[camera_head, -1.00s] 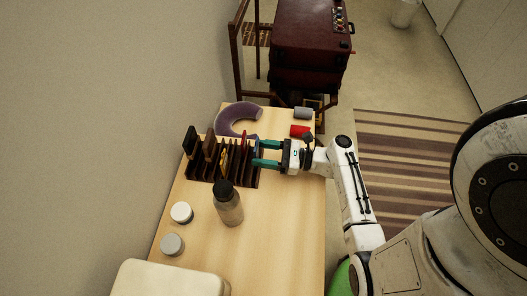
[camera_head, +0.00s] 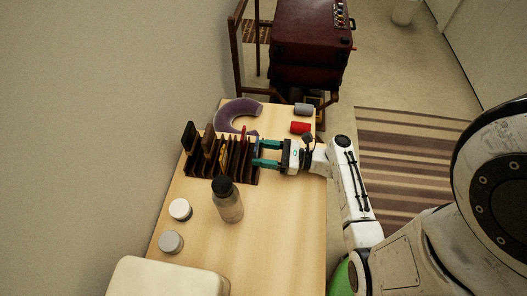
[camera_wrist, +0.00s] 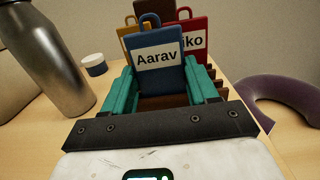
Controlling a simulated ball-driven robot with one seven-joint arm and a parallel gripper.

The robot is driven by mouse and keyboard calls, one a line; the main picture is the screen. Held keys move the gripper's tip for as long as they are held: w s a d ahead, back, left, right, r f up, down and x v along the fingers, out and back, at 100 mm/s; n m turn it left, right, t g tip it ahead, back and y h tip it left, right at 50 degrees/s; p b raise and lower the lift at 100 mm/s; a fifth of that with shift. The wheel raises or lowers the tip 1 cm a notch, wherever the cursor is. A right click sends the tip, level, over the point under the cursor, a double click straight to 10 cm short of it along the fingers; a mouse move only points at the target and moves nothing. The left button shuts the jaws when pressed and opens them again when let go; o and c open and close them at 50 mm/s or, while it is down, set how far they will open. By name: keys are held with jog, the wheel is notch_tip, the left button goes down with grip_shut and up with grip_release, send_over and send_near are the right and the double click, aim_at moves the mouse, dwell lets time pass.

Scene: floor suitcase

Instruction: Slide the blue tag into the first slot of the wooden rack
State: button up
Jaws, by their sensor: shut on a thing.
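The blue tag (camera_wrist: 159,60) has a white label reading "Aarav" and stands roughly upright in the wrist view. My gripper (camera_wrist: 165,88) has its teal fingers on either side of the tag and is shut on it. In the head view my gripper (camera_head: 256,153) is at the right end of the wooden rack (camera_head: 250,172), and the tag is hard to make out there. The dark slotted rack also shows below the tag in the wrist view (camera_wrist: 165,101). I cannot tell whether the tag's lower edge is inside a slot.
A red tag (camera_wrist: 196,45) and an orange tag (camera_wrist: 129,39) stand behind the blue one. A metal bottle (camera_head: 229,206) stands in front of the rack. A purple neck pillow (camera_head: 229,115), red can (camera_head: 300,127) and grey can (camera_head: 303,109) are behind. Bare tabletop lies front right.

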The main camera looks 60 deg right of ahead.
jog(key=shift+f, duration=0.15)
jog(key=o, duration=1.2)
jog(key=shift+s, duration=0.1)
jog(key=b+v, duration=0.1)
jog(key=v, duration=0.9)
jog(key=shift+s+d+b, duration=0.2)
jog(key=shift+s+b, duration=0.1)
jog(key=shift+b, duration=0.1)
